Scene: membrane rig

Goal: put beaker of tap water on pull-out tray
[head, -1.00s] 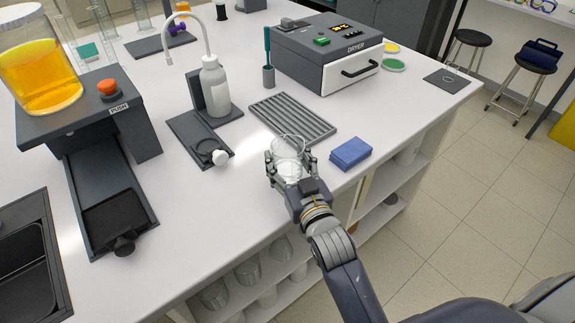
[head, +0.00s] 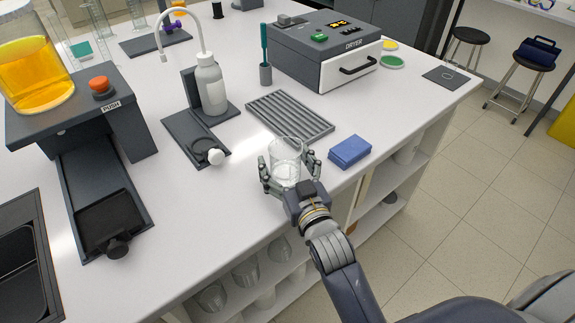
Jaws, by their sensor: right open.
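The clear glass beaker (head: 286,152) with clear liquid stands upright on the white bench near its front edge, in the middle of the head view. My right gripper (head: 289,172) is open, with its fingers on either side of the beaker and apparently clear of the glass. The gripper partly hides the beaker's lower part. The dark pull-out tray (head: 93,178) lies at the left, extending forward from under the push-button dispenser; it has a black knob at its front end and looks empty. My left gripper is not in view.
A grey slatted rack (head: 290,116) lies behind the beaker, and a blue sponge-like block (head: 350,151) lies to its right. A white wash bottle (head: 211,85) and a dark stand with a ring (head: 185,137) are at the left. Bare bench lies between beaker and tray.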

